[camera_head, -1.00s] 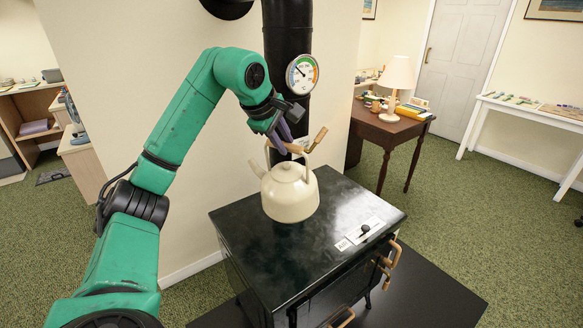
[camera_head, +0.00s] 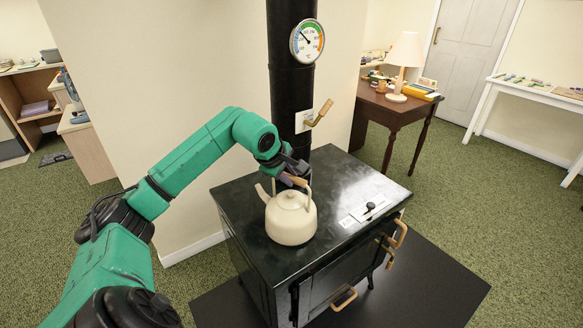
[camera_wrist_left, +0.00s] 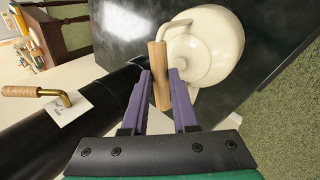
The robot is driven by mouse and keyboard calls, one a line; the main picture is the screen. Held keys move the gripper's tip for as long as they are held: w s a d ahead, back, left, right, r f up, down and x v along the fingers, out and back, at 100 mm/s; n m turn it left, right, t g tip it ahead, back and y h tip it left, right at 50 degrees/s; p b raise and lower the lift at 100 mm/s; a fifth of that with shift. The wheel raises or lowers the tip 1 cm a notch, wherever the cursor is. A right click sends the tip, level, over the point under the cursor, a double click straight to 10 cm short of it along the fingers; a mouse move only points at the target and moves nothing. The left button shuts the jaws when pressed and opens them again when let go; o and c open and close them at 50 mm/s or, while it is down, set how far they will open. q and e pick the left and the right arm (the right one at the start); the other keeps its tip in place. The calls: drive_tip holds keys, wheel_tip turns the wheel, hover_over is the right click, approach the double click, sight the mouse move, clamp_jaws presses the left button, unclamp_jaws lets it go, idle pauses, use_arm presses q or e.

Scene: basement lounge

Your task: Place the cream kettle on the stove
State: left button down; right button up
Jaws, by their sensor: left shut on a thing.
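The cream kettle (camera_head: 291,219) is upright over the left part of the black stove's top (camera_head: 345,180). Its base looks at or very near the surface; I cannot tell for sure that it touches. My left gripper (camera_head: 292,181) is shut on the kettle's wooden handle from above. In the left wrist view the purple fingers (camera_wrist_left: 161,80) lie on either side of the wooden grip (camera_wrist_left: 161,62), with the kettle body (camera_wrist_left: 207,45) to the right. My right gripper is not in view.
The black stovepipe (camera_head: 290,100) with a gauge (camera_head: 307,40) and a wooden-handled lever (camera_head: 320,112) rises close behind my left gripper. A small label and black knob (camera_head: 370,206) sit on the stove's right front. A brown table with a lamp (camera_head: 404,60) stands behind right.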

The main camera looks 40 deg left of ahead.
use_arm(q)
drive_tip(key=c, duration=0.7)
unclamp_jaws()
drive_tip(key=shift+s+d, duration=0.1)
drive_tip(key=shift+d, duration=0.1)
drive_tip(key=shift+s+d, duration=0.1)
drive_tip(key=b+v, duration=0.1)
drive_tip(key=v, duration=0.2)
drive_tip(key=b+v, duration=0.1)
drive_tip(key=v, duration=0.3)
drive_tip(key=a+b+v, duration=0.1)
drive_tip(key=v, duration=0.3)
drive_tip(key=shift+r, duration=0.25)
